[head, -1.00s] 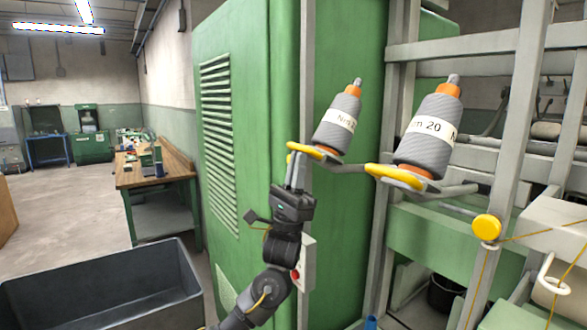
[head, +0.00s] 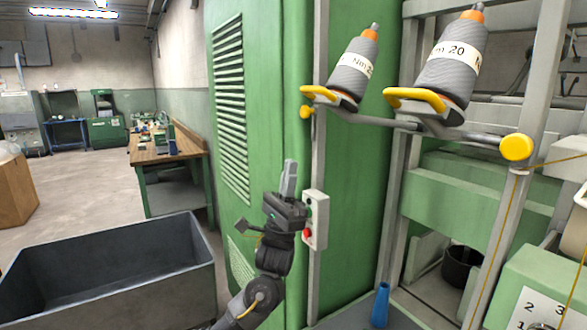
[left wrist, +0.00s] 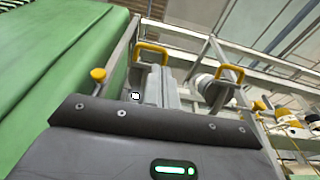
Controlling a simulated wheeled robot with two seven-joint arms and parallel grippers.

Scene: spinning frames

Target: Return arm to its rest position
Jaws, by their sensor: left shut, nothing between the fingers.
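My left gripper (head: 289,180) is shut and empty, pointing up in front of the green cabinet in the head view. It is apart from the spools, below and left of them. Two grey yarn spools with orange ends stand tilted on holders with yellow handles: the smaller spool (head: 354,68) and the larger spool (head: 450,62), labelled "20". In the left wrist view, the gripper's fingers (left wrist: 160,85) show beyond the dark wrist housing, with yellow handles (left wrist: 150,52) behind. My right gripper is out of view.
A green cabinet (head: 262,120) with a vent stands close behind my left arm. A control box (head: 315,220) with a red button is just right of the gripper. A dark open bin (head: 110,270) stands at lower left. A workbench (head: 165,160) is farther back; floor beyond is open.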

